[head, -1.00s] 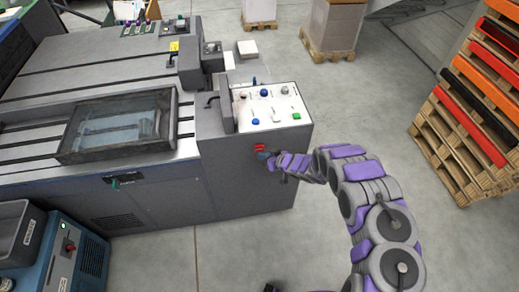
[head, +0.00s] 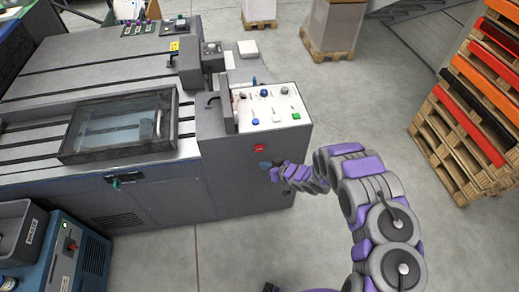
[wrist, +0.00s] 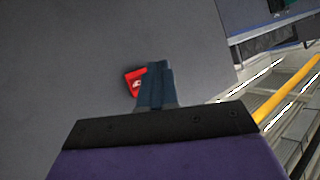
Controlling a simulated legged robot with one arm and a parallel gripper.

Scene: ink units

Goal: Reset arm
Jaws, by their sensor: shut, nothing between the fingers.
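My arm is purple and grey and reaches in from the lower right in the head view. My gripper (head: 265,165) is at its end, in front of the grey machine's front panel. In the wrist view the two dark blue fingers (wrist: 155,84) are together with nothing between them. A red switch (head: 259,148) is on the machine's front panel, just above the gripper in the head view. It also shows in the wrist view (wrist: 133,82), partly hidden behind the fingers. I cannot tell whether the fingers touch the panel.
The grey machine (head: 160,190) fills the left side, with a white control panel (head: 268,108) and a glass-covered frame (head: 120,125) on top. A blue unit (head: 75,265) stands at the lower left. Pallets (head: 470,130) stand at the right. The floor (head: 365,100) between is clear.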

